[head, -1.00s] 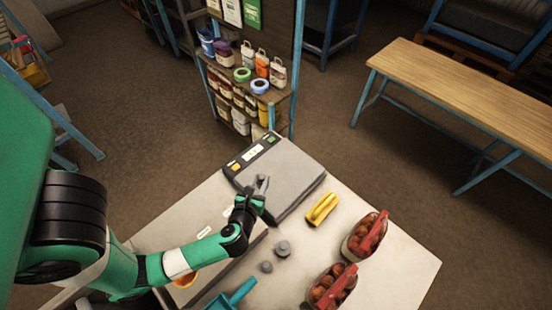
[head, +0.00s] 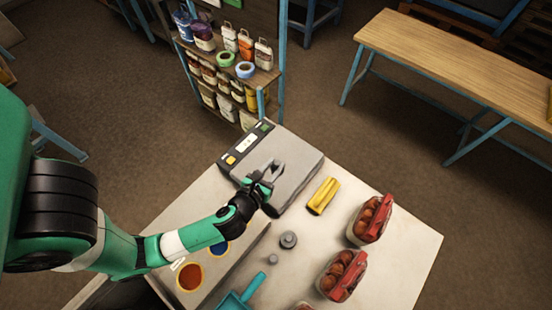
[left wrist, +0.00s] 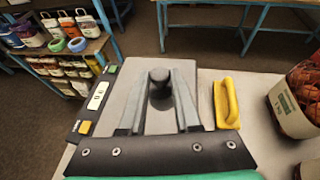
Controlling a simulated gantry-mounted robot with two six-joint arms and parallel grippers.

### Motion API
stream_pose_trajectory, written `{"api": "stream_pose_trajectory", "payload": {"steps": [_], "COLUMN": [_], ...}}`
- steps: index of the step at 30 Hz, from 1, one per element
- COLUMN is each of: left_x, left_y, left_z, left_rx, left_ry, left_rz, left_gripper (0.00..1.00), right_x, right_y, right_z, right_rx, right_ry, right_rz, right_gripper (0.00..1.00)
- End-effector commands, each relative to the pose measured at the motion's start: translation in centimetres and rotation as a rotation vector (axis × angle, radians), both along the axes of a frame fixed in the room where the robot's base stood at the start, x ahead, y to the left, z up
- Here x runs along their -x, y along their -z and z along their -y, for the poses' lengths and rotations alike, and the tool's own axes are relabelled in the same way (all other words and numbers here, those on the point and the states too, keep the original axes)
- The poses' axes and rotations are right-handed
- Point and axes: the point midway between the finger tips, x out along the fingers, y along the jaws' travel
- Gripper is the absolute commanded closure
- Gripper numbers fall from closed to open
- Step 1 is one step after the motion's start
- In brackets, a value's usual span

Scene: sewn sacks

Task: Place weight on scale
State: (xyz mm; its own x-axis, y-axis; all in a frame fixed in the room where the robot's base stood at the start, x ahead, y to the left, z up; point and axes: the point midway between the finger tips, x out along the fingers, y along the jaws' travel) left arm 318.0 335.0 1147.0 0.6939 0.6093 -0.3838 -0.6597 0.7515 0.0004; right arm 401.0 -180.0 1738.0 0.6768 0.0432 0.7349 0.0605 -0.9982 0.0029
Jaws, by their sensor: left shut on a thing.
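The grey scale (head: 304,158) lies at the far end of the table, with a dark panel, a small display and coloured buttons. It also shows in the left wrist view (left wrist: 205,78). My left gripper (head: 274,170) is over the platform's near-left part. In the left wrist view its grey fingers (left wrist: 160,95) are shut on a dark knobbed weight (left wrist: 160,77). I cannot tell whether the weight touches the platform. Two other grey weights, a larger one (head: 288,240) and a smaller one (head: 272,258), stand on the table. My right gripper is not in view.
A yellow handled object (head: 323,195) lies right of the scale; it also shows in the left wrist view (left wrist: 227,103). Red-topped containers of brown produce (head: 370,220) stand at the right. A teal scoop (head: 240,293) and an orange bowl (head: 190,276) are nearer.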

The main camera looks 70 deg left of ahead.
Motion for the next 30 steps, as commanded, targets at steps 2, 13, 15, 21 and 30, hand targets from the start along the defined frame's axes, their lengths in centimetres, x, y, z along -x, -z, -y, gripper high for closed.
{"api": "stream_pose_trajectory", "payload": {"steps": [2, 13, 15, 21, 30], "left_x": [-0.7, -3.2, -3.3, -3.5, -3.5], "left_y": [0.7, 6.6, 6.8, 7.8, 10.4], "left_z": [-2.1, -7.2, -7.4, -8.0, -7.8], "left_rx": [-0.001, -0.002, -0.002, -0.002, -0.002], "left_ry": [-0.012, 0.001, 0.001, 0.0, 0.001], "left_rz": [0.005, 0.005, 0.004, 0.004, 0.005], "left_gripper": [1.0, 1.0, 1.0, 1.0, 1.0], "right_x": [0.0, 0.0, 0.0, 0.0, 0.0], "right_y": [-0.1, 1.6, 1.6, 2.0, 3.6], "right_z": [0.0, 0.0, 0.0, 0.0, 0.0], "right_rx": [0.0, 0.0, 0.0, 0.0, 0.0], "right_ry": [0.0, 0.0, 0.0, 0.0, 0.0], "right_rz": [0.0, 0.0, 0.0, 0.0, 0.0], "right_gripper": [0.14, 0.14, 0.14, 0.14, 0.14]}}
